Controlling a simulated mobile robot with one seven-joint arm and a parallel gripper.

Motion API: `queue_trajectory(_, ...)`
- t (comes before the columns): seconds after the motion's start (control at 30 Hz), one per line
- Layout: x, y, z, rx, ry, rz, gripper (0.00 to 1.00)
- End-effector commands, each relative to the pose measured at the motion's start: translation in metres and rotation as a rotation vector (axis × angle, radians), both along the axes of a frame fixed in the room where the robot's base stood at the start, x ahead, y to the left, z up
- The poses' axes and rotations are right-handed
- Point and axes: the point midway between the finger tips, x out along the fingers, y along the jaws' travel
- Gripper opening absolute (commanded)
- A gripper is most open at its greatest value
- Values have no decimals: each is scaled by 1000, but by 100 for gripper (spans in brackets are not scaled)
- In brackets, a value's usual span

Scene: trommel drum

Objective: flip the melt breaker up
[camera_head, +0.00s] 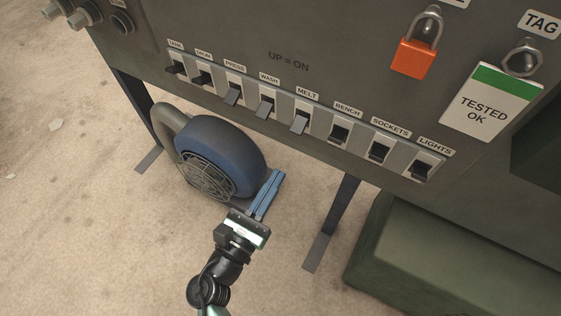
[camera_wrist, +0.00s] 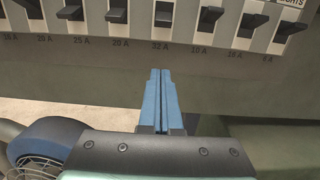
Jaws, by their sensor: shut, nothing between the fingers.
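The melt breaker (camera_head: 299,124) is the fifth switch from the left in the row on the grey panel, under the MELT label. Its grey lever points down, like the press and wash levers beside it. In the wrist view the melt lever (camera_wrist: 163,18) is at the top, above the 32 A mark. My gripper (camera_head: 276,177) has blue fingers, closed together and empty. It is lower than the switch row in the picture and apart from the levers. In the wrist view the fingertips (camera_wrist: 160,74) point towards the panel, roughly in line with the melt lever.
The bench breaker (camera_head: 339,133) is close on the right and the wash breaker (camera_head: 266,106) close on the left. An orange padlock (camera_head: 412,58) and a TESTED OK tag (camera_head: 490,101) hang further right. A blue blower (camera_head: 220,155) stands on the floor below the panel.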

Motion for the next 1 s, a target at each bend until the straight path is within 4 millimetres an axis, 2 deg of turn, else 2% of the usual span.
queue_trajectory(0.43, 82, -40, 10, 1, -4, -4, 0)
queue_trajectory(0.5, 75, -37, 25, 2, -2, -1, 0)
queue_trajectory(0.63, 69, -34, 38, 1, -1, -2, 0)
queue_trajectory(1.0, 64, -31, 46, 0, 0, -2, 0)
